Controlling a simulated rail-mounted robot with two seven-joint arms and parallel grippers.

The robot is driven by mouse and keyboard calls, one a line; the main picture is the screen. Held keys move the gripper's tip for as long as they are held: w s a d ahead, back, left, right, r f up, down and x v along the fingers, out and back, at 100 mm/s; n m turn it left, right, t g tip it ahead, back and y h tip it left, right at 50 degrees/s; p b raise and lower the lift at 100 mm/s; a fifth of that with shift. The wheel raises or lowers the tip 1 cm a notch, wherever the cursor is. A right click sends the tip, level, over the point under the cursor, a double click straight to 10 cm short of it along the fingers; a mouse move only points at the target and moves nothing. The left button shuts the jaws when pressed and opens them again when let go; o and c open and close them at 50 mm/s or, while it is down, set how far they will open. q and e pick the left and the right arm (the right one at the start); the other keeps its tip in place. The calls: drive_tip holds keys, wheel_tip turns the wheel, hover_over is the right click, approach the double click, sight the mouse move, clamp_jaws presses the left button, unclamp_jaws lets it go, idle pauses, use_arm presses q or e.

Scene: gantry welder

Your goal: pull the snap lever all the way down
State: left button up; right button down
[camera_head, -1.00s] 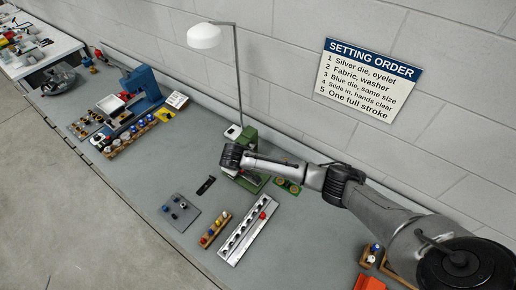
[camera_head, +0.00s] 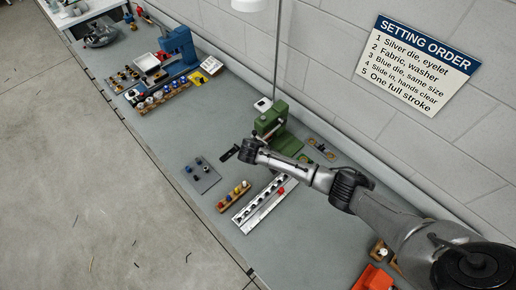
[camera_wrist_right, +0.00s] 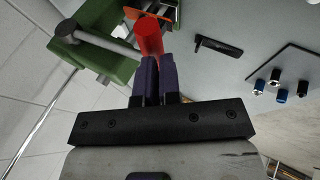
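The green press (camera_head: 272,122) stands on the bench near the wall in the head view. It also shows at the upper left of the right wrist view (camera_wrist_right: 122,62), with a grey rod along it. A red cylindrical grip (camera_wrist_right: 149,38), seemingly the snap lever's handle, is just ahead of my right fingertips in that view. My right gripper (camera_wrist_right: 155,62) has its two purple fingers drawn together, with no object visible between them. Its tips overlap the grip's near end; I cannot tell whether they touch. My left gripper is out of view.
A black flat piece (camera_head: 229,154) lies beside the press. A grey plate with dies (camera_head: 203,182), a wooden rack (camera_head: 234,196) and a long silver rail (camera_head: 262,208) lie in front. A blue press (camera_head: 180,48) stands farther left. A lamp pole rises behind the green press.

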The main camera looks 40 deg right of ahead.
drive_tip(key=shift+s+d+f, duration=0.2)
drive_tip(key=shift+s+f, duration=0.05)
drive_tip(key=shift+f, duration=0.3)
drive_tip(key=shift+r, duration=0.15)
drive_tip(key=w+a+p+v, duration=0.1)
drive_tip(key=p+v, duration=0.2)
drive_tip(key=v, duration=1.1)
drive_tip(key=shift+w+a+p, duration=0.3)
